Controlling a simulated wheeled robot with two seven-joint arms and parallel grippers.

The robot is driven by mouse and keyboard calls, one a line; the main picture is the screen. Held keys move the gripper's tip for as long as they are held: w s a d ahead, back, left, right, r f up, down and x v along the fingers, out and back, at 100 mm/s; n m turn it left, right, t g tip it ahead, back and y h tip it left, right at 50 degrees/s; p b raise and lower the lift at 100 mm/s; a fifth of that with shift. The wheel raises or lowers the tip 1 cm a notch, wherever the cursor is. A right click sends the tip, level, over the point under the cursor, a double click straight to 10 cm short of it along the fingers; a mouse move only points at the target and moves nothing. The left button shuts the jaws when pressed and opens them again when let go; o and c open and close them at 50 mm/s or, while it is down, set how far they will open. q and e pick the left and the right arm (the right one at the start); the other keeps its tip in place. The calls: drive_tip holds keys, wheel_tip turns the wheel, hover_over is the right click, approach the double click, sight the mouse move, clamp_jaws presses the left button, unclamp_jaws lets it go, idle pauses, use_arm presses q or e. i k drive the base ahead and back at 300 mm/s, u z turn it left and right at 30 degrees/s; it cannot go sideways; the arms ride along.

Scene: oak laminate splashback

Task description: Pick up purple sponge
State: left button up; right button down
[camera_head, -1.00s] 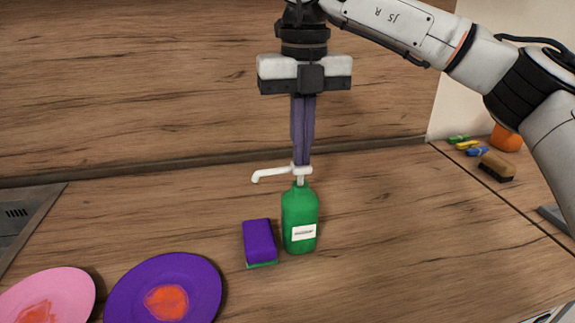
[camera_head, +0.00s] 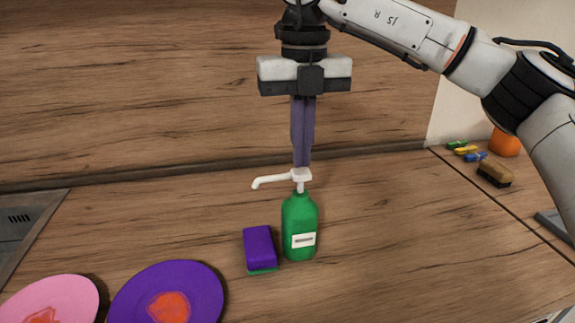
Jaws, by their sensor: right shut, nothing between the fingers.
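The purple sponge (camera_head: 258,246) stands on the wooden counter, with a green layer along its lower edge. It is just left of a green soap bottle (camera_head: 299,228) with a white pump top. My right gripper (camera_head: 302,164) points straight down with its fingers together, empty. Its tips are at the pump head in the picture; I cannot tell whether they touch it. The sponge is below and left of the fingertips. My left gripper is not in view.
A purple plate (camera_head: 205,285) and a pink plate (camera_head: 80,290), both with orange-red stains, lie at the front left. A sink edge (camera_head: 45,225) is at the left. A brush (camera_head: 495,173) and an orange object (camera_head: 506,141) are at the right. The counter right of the bottle is clear.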

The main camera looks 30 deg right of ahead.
sight(261, 258)
drive_tip(key=k, duration=1)
